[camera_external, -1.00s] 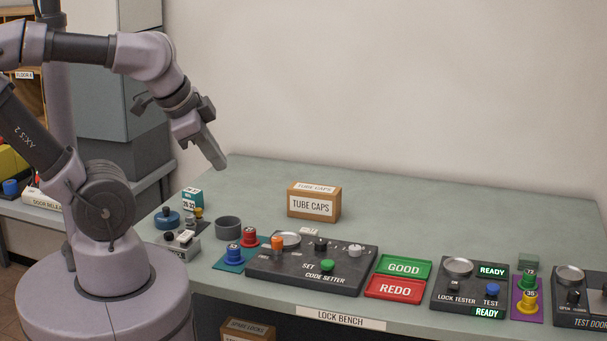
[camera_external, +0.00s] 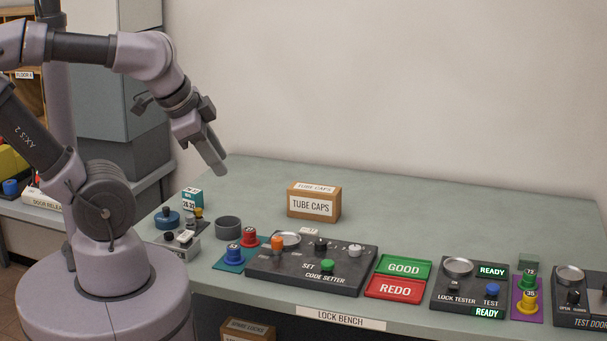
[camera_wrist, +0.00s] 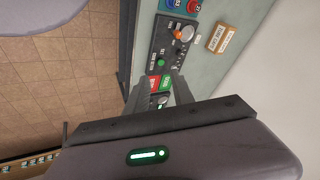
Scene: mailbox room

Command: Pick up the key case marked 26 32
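The key case marked 26 32 (camera_external: 192,198) is a small teal box with a white label. It stands at the left end of the lock bench (camera_external: 430,215), behind the blue round piece. My gripper (camera_external: 219,168) hangs in the air above the bench's back left, up and to the right of the case in the external view. In the wrist view my gripper (camera_wrist: 160,84) has its two fingers apart, with nothing between them but the bench far beyond. The case cannot be made out in the wrist view.
Close to the case are a blue round piece (camera_external: 167,218), a grey cup (camera_external: 228,228) and a small grey fixture (camera_external: 180,242). The code setter (camera_external: 300,270) and tube caps box (camera_external: 314,203) are farther right. The back of the bench is clear.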

